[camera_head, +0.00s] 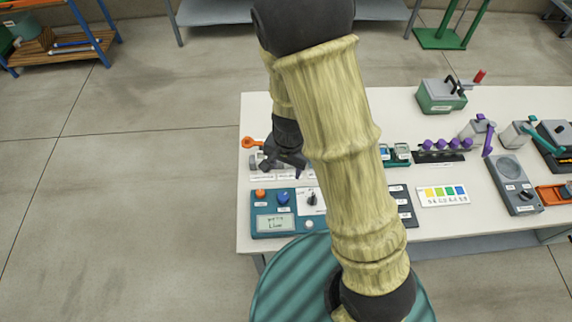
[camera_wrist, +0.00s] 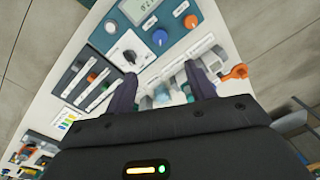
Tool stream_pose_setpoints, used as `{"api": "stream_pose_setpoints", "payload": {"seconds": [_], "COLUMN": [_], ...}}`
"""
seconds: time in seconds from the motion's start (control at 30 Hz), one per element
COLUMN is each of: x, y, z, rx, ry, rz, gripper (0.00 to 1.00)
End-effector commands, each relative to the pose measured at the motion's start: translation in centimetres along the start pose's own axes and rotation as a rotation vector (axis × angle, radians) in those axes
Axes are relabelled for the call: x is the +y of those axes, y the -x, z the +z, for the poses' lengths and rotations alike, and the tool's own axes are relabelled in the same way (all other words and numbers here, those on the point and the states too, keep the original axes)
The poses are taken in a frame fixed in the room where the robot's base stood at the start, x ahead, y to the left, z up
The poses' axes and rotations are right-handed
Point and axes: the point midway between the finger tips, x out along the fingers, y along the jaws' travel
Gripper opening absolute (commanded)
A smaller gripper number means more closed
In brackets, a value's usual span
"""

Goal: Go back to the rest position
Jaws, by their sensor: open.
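My gripper (camera_head: 284,160) is above the left end of the white table (camera_head: 450,220), near the back of a teal control box (camera_head: 265,225) with a display, an orange knob and a blue knob. In the wrist view my gripper (camera_wrist: 165,82) has its two dark fingers apart, with nothing clearly held between them. A row of grey and white switch-like parts (camera_wrist: 205,55) lies beyond and below the fingertips. My arm crosses the middle of the head view and hides part of the table.
An orange-handled part (camera_head: 250,142) is close left of my gripper. Purple-topped parts (camera_head: 440,145), a colour chart (camera_head: 443,194), a grey meter (camera_head: 514,185) and a green box with a red-tipped lever (camera_head: 441,97) stand to the right. The floor left of the table is clear.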

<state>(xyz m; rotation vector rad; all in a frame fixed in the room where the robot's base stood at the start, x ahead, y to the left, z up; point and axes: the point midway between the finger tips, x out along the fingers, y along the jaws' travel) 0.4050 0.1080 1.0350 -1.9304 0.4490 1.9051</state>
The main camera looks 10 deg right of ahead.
Motion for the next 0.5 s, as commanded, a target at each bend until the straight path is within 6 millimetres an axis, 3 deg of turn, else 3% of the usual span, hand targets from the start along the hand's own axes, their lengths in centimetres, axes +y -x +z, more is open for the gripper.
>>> {"api": "stream_pose_setpoints", "payload": {"seconds": [0.37,0.5], "x": [0.0,0.7], "y": [0.1,1.3], "z": [0.0,-0.2], "rx": [0.001,0.004], "ry": [0.002,0.031], "rz": [-0.001,-0.017], "gripper": [0.55,0.55]}}
